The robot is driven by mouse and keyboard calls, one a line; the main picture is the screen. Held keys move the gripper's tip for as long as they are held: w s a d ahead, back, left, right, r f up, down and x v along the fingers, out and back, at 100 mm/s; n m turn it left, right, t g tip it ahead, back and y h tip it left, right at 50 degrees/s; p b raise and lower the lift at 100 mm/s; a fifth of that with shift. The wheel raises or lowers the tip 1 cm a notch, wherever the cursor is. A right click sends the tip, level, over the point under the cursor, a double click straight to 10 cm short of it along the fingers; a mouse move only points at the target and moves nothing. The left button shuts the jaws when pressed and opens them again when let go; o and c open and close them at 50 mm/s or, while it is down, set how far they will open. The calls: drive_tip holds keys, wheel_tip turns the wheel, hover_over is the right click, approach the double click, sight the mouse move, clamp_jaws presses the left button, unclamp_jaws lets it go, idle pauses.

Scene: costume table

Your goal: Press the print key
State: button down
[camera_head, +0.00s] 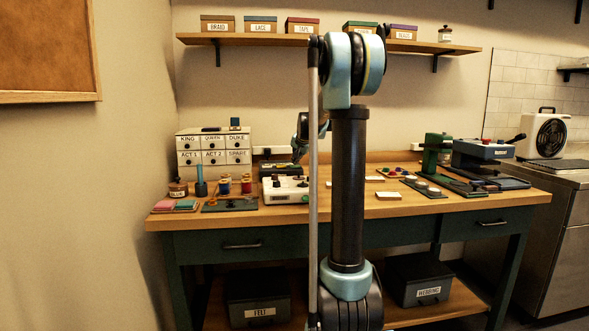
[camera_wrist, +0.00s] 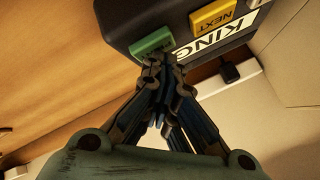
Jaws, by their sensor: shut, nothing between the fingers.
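A dark device (camera_wrist: 190,35) fills the top of the wrist view. It has a green key (camera_wrist: 152,40), a yellow key (camera_wrist: 226,15) marked NEXT and a white strip reading KING (camera_wrist: 212,42). The lettering on the green key is too small and covered to read. My gripper (camera_wrist: 155,62) is shut and empty, its fingertips at the lower edge of the green key. I cannot tell whether they touch it. In the head view the device (camera_head: 280,171) stands at the back of the table, with my gripper above it, partly behind my arm.
A white machine (camera_head: 286,192) stands in front of the device. Spools (camera_head: 235,186) and a labelled drawer cabinet (camera_head: 213,157) are to its left. A green press (camera_head: 434,153) and a blue-grey machine (camera_head: 482,154) stand at the right. A shelf (camera_head: 270,39) runs above the table.

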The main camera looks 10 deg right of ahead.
drive_tip(key=shift+r, duration=0.7)
drive_tip(key=shift+r, duration=2.55)
